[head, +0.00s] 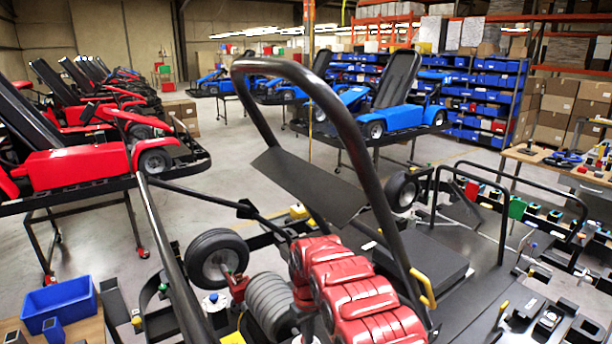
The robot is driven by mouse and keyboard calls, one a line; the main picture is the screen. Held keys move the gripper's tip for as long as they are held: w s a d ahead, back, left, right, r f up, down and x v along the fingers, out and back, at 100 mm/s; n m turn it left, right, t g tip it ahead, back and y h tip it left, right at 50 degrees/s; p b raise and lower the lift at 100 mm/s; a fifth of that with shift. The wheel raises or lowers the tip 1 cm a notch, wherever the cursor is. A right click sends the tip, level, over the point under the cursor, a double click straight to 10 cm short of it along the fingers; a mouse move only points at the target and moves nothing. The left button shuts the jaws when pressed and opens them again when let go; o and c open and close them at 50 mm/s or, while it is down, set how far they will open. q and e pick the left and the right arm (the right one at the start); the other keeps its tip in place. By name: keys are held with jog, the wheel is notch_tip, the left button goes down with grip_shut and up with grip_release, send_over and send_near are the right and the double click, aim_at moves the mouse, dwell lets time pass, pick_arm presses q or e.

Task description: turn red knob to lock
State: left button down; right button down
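A bare kart chassis with black tube frame (160,225) fills the foreground. I cannot make out a red knob for certain. A small red part (238,286) sits by the axle beside the black wheel (216,258); I cannot tell whether it is a knob. Large red ribbed covers (368,308) stand at the chassis's middle, next to a grey ribbed cylinder (270,305). A yellow handle (424,288) is at the foot of the tall black hoop (330,110). Neither of my grippers is in view.
A red kart (85,165) on a stand is at left, and a blue kart (395,95) on a stand is behind. A blue bin (60,304) sits at lower left. A workbench (560,165) is at right. Concrete floor (225,150) is open between stands.

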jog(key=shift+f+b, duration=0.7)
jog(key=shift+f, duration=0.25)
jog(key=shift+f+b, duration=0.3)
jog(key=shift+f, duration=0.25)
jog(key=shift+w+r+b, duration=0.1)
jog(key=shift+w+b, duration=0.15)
jog(key=shift+b, duration=0.25)
jog(key=shift+b, duration=0.45)
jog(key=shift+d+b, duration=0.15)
jog(key=shift+b, duration=0.35)
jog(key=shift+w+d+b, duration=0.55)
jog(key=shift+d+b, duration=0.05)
jog(key=shift+b, duration=1.9)
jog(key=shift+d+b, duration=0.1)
jog(key=shift+b, duration=0.25)
